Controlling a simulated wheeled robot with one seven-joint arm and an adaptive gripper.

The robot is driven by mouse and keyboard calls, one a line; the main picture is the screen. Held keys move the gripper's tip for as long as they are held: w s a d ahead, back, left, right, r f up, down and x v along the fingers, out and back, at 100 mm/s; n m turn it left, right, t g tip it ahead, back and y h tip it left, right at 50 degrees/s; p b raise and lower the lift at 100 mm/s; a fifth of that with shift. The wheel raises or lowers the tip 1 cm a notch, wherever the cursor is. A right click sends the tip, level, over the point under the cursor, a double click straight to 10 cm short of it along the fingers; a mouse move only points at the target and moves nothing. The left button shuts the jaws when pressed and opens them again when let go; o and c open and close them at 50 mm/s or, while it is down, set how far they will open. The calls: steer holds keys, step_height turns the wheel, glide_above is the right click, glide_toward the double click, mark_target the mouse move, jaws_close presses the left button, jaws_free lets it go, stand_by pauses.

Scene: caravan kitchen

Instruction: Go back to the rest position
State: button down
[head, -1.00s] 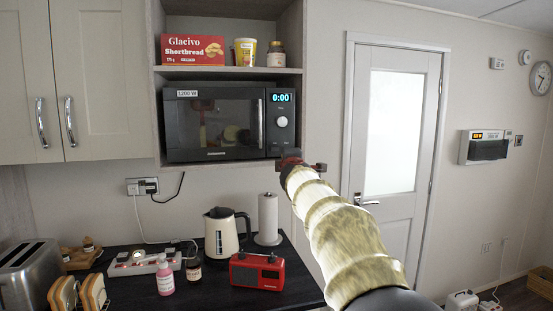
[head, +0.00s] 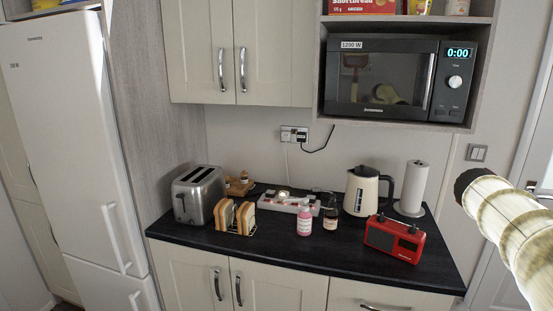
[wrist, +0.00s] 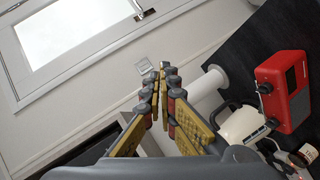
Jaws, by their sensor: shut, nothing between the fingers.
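My gripper (wrist: 163,75) shows in the wrist view with its fingers together and nothing between them. It is in free air, apart from the counter things beyond it. In the head view my arm comes in at the right edge, in front of the wall beside the door; the fingers cannot be made out there. The microwave (head: 383,80) on its shelf is closed and reads 0:00.
The dark counter (head: 340,262) holds a toaster (head: 197,192), a toast rack with bread (head: 235,217), bottles, a power strip (head: 283,203), a kettle (head: 362,190), a paper roll (head: 412,187) and a red radio (head: 394,239). A fridge (head: 70,130) stands left. A door (wrist: 75,45) shows in the wrist view.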

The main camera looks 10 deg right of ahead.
steer(key=s+a+f+m+g+y, duration=0.3)
steer(key=s+a+f, duration=0.65)
steer(key=a, duration=0.35)
steer(key=s+a+f+y+p, duration=0.1)
steer(key=s+a+f+y, duration=0.1)
steer(key=s+a, duration=0.4)
steer(key=s+a+f+y+p, duration=0.1)
steer(key=s+a+f+y, duration=0.2)
steer(key=a, duration=1.1)
steer(key=s+a+f+y+p, duration=0.1)
steer(key=s+a+f+y, duration=0.1)
steer(key=s+a, duration=0.7)
steer(key=shift+a+f+y, duration=0.25)
steer(key=shift+a+y, duration=0.25)
steer(key=shift+a, duration=0.2)
